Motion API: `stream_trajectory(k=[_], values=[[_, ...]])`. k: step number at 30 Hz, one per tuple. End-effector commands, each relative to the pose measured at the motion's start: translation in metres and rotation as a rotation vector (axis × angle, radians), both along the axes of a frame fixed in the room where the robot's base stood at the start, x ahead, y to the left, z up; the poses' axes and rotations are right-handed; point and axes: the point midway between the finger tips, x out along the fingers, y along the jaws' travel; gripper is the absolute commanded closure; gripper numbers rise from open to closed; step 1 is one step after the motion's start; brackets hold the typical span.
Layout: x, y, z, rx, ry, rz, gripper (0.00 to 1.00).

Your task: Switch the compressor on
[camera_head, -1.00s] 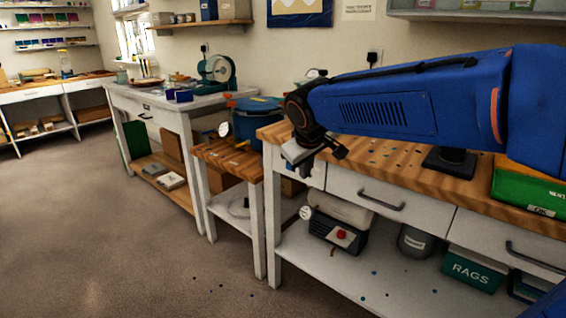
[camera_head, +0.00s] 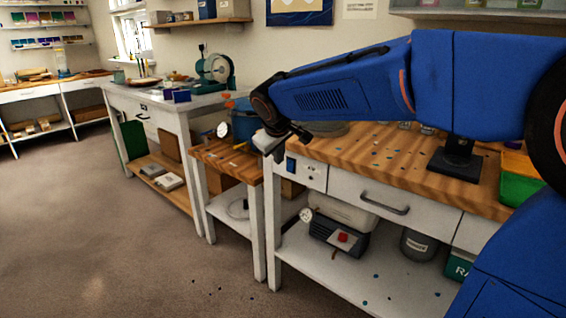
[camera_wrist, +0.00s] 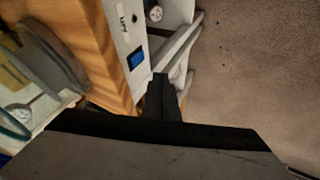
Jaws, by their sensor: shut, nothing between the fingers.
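The compressor (camera_head: 336,232) stands on the lower shelf of the right bench. It has a pale tank, a dark front with a red knob (camera_head: 342,237) and a round gauge (camera_head: 306,214) at its left. A blue rocker switch (camera_head: 291,165) sits on the bench's front panel; it also shows in the wrist view (camera_wrist: 137,60), beside a small label that I cannot read surely. My gripper (camera_head: 276,156) is at the bench's left front corner, above the compressor and apart from it. In the wrist view its dark fingers (camera_wrist: 161,84) are together and empty, close to the switch.
The wooden bench top (camera_head: 350,151) carries a black stand (camera_head: 455,165) and a green bin (camera_head: 519,187). A blue pot (camera_head: 243,119) stands on the low table to the left. A drawer handle (camera_head: 385,204) juts out above the compressor.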

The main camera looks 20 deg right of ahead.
Motion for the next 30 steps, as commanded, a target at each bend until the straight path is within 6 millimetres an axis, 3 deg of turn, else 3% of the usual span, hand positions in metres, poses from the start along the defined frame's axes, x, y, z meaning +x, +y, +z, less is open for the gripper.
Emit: stream_trajectory(k=[17, 24, 30], values=[[0.053, -0.015, -0.079, 0.000, 0.002, 0.000, 1.00], [0.069, -0.039, -0.080, 0.000, 0.000, -0.002, 1.00], [0.074, -0.046, -0.081, 0.001, 0.000, -0.001, 1.00]])
